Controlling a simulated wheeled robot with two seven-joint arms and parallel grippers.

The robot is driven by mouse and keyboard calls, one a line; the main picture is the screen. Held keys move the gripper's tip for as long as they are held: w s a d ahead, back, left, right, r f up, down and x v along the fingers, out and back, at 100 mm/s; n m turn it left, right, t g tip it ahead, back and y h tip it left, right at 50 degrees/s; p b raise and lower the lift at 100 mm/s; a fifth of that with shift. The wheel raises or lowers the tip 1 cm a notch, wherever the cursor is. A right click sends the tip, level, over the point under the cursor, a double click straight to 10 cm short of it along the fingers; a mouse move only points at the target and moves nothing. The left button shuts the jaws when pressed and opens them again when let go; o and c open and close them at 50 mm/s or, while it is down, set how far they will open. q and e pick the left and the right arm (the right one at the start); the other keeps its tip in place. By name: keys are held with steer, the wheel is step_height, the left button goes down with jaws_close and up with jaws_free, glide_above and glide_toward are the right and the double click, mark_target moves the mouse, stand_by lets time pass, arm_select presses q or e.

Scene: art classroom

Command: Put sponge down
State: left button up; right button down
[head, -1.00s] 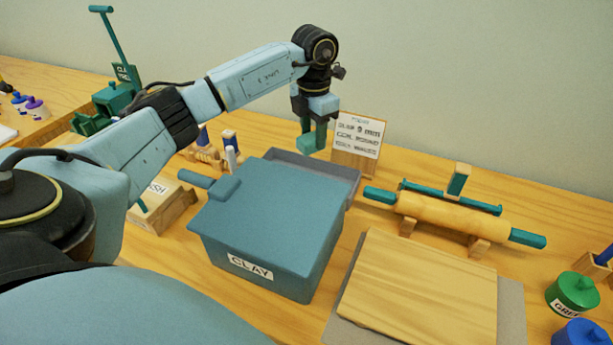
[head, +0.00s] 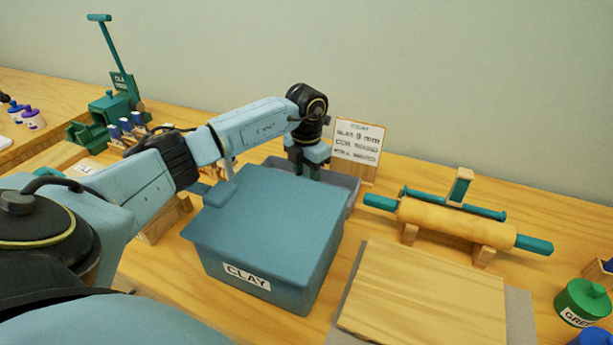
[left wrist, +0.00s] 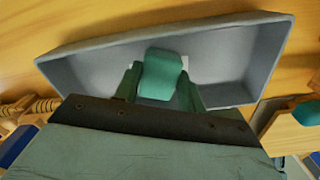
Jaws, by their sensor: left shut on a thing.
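My left gripper (head: 306,172) is lowered into the grey tray (head: 345,190) behind the clay bin. In the left wrist view the teal sponge (left wrist: 160,75) sits between the two fingers, and the gripper is shut on it. The grey tray (left wrist: 85,68) surrounds the sponge there, with bare floor to both sides. In the head view the sponge is hidden behind the bin's lid. I cannot tell whether it touches the tray floor. My right gripper is in neither view.
The blue clay bin (head: 265,225) stands right in front of the tray. A sign (head: 357,143) stands behind the tray at right. A rolling pin (head: 455,222) on wooden rests and a wooden board (head: 425,295) lie to the right.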

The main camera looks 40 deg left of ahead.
arm_select(q)
steer(key=shift+f, duration=0.15)
steer(key=o, duration=0.9)
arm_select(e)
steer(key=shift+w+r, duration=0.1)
arm_select(q)
steer(key=shift+r, duration=0.25)
step_height(320, 180, up, 12)
steer(key=shift+f+p, duration=0.1)
steer(key=shift+p, duration=1.1)
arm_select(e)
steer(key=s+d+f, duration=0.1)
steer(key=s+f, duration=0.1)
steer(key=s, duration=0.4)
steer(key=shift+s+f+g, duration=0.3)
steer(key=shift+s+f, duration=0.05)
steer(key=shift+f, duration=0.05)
